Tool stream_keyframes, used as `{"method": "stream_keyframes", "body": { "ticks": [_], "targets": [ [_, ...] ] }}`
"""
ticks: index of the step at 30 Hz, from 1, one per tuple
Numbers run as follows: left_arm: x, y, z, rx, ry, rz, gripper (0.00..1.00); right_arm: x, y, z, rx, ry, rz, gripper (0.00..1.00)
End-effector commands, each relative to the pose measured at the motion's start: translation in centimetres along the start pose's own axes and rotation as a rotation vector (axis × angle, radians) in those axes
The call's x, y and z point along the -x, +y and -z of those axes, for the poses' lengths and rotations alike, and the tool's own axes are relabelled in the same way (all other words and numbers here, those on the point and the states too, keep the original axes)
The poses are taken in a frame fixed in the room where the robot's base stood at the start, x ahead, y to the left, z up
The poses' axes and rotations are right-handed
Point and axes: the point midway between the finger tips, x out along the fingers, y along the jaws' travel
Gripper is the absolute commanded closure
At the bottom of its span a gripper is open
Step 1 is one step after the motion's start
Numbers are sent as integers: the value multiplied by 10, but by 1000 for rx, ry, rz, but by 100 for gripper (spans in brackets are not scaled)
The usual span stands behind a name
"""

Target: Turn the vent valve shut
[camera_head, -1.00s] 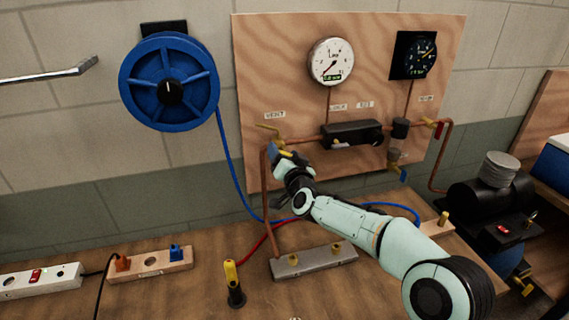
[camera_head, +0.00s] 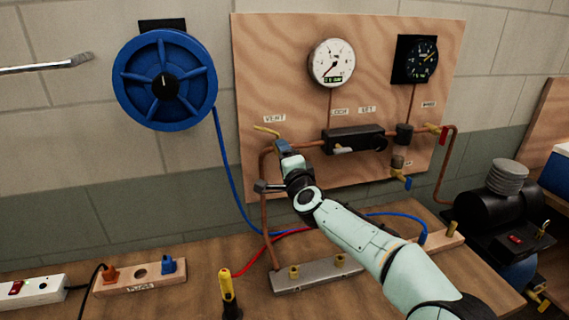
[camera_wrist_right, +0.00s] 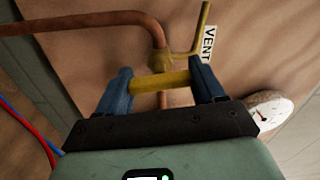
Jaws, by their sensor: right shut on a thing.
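The brass vent valve (camera_wrist_right: 161,60) sits on the copper pipe beside the VENT label in the right wrist view. One thin yellow arm (camera_wrist_right: 203,28) rises from it next to the label, and it also shows in the head view (camera_head: 266,130). My right gripper (camera_wrist_right: 166,83) is at the valve, with its two blue fingers on either end of a yellow bar (camera_wrist_right: 172,79) just in front of the valve body. It is shut on this bar. In the head view my right gripper (camera_head: 283,147) hides much of the valve. My left gripper is out of view.
The board holds a white gauge (camera_head: 331,63), a dark gauge (camera_head: 421,60) and a black regulator block (camera_head: 345,139). A blue hose reel (camera_head: 165,85) hangs at left. Below are a metal manifold (camera_head: 318,277), a yellow-handled tool (camera_head: 226,283) and power strips. A compressor (camera_head: 490,215) stands at right.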

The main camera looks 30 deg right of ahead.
Motion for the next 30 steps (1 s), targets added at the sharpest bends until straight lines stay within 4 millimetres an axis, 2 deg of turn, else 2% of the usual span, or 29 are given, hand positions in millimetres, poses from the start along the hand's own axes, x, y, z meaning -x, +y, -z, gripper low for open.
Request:
{"method": "stream_keyframes", "body": {
  "ticks": [10,26,27,29,30],
  "targets": [
    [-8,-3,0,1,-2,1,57,0,-2,0,-140,1,5,62],
    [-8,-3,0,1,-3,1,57,0,-3,0,-167,1,5,62],
    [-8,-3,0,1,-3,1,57,0,-3,0,-167,1,5,29],
    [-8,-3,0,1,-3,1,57,0,-3,0,-166,1,5,9],
    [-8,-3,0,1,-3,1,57,0,-2,0,-166,1,4,6]
  ]
}}
